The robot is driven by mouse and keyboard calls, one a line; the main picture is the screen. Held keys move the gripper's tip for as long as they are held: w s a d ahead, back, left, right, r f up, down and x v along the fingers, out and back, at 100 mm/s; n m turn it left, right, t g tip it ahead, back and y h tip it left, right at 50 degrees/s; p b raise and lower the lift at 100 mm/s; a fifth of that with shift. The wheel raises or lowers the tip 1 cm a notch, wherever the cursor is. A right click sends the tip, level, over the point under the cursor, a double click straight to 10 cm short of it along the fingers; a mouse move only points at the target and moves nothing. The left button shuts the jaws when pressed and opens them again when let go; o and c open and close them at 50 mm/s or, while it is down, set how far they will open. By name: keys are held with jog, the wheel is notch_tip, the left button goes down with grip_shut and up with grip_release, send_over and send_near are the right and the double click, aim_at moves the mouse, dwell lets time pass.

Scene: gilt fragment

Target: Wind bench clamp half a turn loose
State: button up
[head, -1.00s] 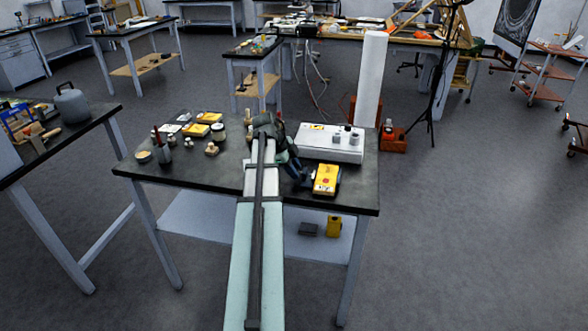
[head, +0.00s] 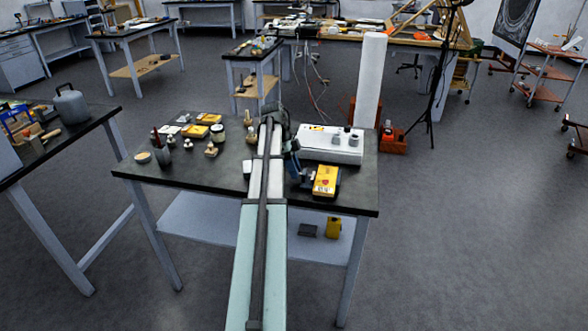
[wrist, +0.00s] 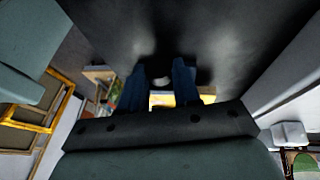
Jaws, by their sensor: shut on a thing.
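My gripper (wrist: 163,75) shows in the wrist view as two dark blue fingers, shut on a small part between them that is mostly hidden in shadow. I take it for the bench clamp's handle, but its shape is not clear. In the head view my arm lies over the middle of the dark bench top (head: 225,172), and the gripper (head: 294,172) points down just left of a yellow box (head: 326,180). A small blue piece shows beside the box; I cannot tell whether it is the clamp. The angle of the clamp's handle cannot be seen.
Several small jars, bottles and yellow packs (head: 195,131) stand left of my arm. Another bench (head: 65,140) with a grey canister is at the left. The bench's front left is clear.

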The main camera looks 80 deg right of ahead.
jog(key=o, duration=1.1)
jog(key=shift+c, duration=0.2)
jog(key=shift+r, duration=0.1)
jog(key=w+d+r, duration=0.1)
jog(key=w+d, duration=0.1)
jog(key=w, duration=0.2)
jog(key=w+d+r, duration=0.1)
jog(key=w, duration=0.3)
jog(key=w+d+r, duration=0.2)
jog(key=w, duration=0.3)
jog(key=shift+d+r, duration=0.1)
jog(key=shift+d, duration=0.2)
